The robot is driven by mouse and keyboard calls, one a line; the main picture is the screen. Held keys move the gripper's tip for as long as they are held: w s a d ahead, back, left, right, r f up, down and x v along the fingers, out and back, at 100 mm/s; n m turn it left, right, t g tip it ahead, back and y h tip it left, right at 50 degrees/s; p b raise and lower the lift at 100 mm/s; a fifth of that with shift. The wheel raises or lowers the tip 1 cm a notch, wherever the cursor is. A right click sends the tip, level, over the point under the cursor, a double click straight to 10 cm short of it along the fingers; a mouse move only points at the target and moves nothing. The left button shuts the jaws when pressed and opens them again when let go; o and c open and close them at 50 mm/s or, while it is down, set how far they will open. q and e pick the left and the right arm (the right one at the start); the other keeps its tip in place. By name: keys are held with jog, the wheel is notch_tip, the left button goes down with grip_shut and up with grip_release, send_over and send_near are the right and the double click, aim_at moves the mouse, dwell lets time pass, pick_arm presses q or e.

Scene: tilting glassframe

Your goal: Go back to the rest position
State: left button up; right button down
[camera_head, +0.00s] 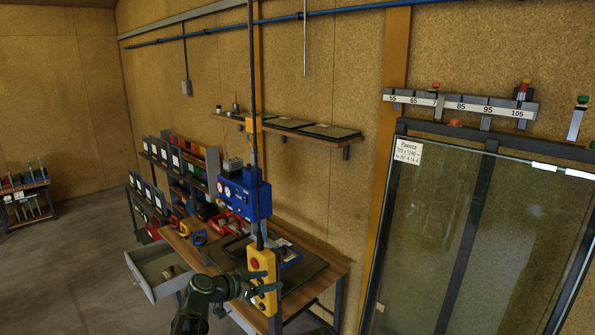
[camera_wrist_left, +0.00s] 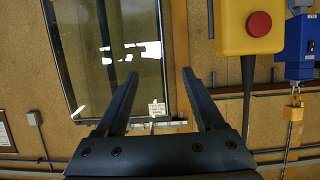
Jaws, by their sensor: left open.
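My left gripper (camera_head: 248,289) is at the lower middle of the head view, beside the yellow control pendant (camera_head: 264,272) with a red button. The pendant hangs on a dark cable. In the left wrist view my left gripper (camera_wrist_left: 160,78) has its fingers spread, with nothing between them. The pendant (camera_wrist_left: 247,30) shows there to the right of the fingers, outside them. Whether the gripper touches it cannot be told. The tilting frame with its glass pane (camera_head: 455,225) stands at the right. My right gripper is not in view.
A workbench (camera_head: 335,268) with a blue control box (camera_head: 243,194) stands behind the pendant. An open drawer (camera_head: 150,283) sticks out at its left. A wall shelf (camera_head: 290,127) holds dark flat panels. The floor (camera_head: 60,275) at the left is clear.

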pick_arm(q)
jog(key=s+d+f+g+y+b, duration=0.1)
jog(key=s+d+f+g+b, duration=0.15)
jog(key=s+f+b, duration=0.55)
jog(key=s+d+f+n+g+y+b, duration=0.1)
jog(key=s+d+f+g+b, duration=0.2)
jog(key=f, duration=0.8)
jog(key=s+d+f+g+y+b, duration=0.1)
jog(key=s+d+f+y+b, duration=0.1)
jog(key=s+f+b, duration=0.6)
jog(key=s+a+f+n+g+y+b, duration=0.1)
jog(key=s+f+y+b, duration=0.1)
jog(key=f, duration=0.4)
jog(key=s+a+f+n+g+y+b, duration=0.1)
jog(key=s+a+f+y+b, duration=0.1)
jog(key=s+f+b, duration=0.2)
jog(key=s+a+f+n+g+y+b, duration=0.1)
jog(key=s+f+n+y+b, duration=0.1)
jog(key=f+b, duration=0.6)
notch_tip(320, 180, down, 2)
jog(key=shift+s+a+f+y, duration=0.1)
jog(key=shift+s+a+y, duration=0.3)
jog(key=shift+s, duration=0.45)
jog(key=shift+c, duration=0.2)
